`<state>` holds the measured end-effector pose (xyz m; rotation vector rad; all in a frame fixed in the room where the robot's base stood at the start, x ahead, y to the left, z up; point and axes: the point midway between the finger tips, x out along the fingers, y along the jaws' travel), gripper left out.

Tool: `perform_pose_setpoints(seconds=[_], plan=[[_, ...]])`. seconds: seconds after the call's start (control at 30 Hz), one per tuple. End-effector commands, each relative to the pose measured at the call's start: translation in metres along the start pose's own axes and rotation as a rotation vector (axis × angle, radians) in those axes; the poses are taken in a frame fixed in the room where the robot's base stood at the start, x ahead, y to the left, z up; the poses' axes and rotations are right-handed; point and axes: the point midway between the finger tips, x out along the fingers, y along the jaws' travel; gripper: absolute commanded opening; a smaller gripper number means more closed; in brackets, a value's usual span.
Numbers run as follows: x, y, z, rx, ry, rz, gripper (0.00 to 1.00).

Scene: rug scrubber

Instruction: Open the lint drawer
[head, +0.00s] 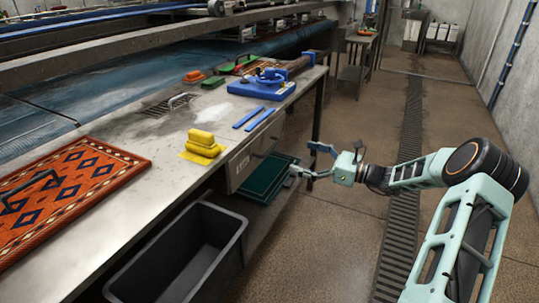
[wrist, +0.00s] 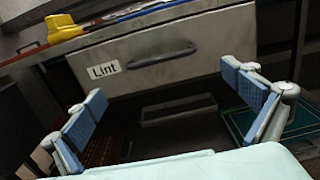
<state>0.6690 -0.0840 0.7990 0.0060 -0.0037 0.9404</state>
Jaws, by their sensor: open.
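The lint drawer (head: 247,158) is a grey metal front under the counter's right end. In the wrist view the drawer front (wrist: 200,70) fills the upper middle and looks flush under the counter, with a white "Lint" label (wrist: 104,70) at its left. A dark bar handle (wrist: 160,55) runs across its middle. My gripper (head: 303,160) is open and empty, to the right of the drawer front and apart from it. In the wrist view its two blue-padded fingers (wrist: 168,103) are spread wide, below the handle in the picture, touching nothing.
A dark green tray (head: 268,180) lies low beneath the drawer. A black bin (head: 225,240) stands to the left. On the steel counter (head: 150,215) are a yellow block (head: 203,140), a blue tool (head: 262,85) and an orange patterned rug (head: 75,190). The floor at right is open, with a drain grate (head: 395,210).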

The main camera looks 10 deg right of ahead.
Motion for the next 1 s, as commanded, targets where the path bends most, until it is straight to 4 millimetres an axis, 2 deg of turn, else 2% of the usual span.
perform_pose_setpoints(seconds=[0.5, 0.7, 1.0], plan=[[0.088, 0.002, -0.002, -0.003, 0.004, 0.005, 1.0], [0.103, 0.001, -0.001, -0.003, 0.004, 0.002, 1.0], [0.105, 0.001, -0.001, -0.003, 0.005, 0.002, 1.0]])
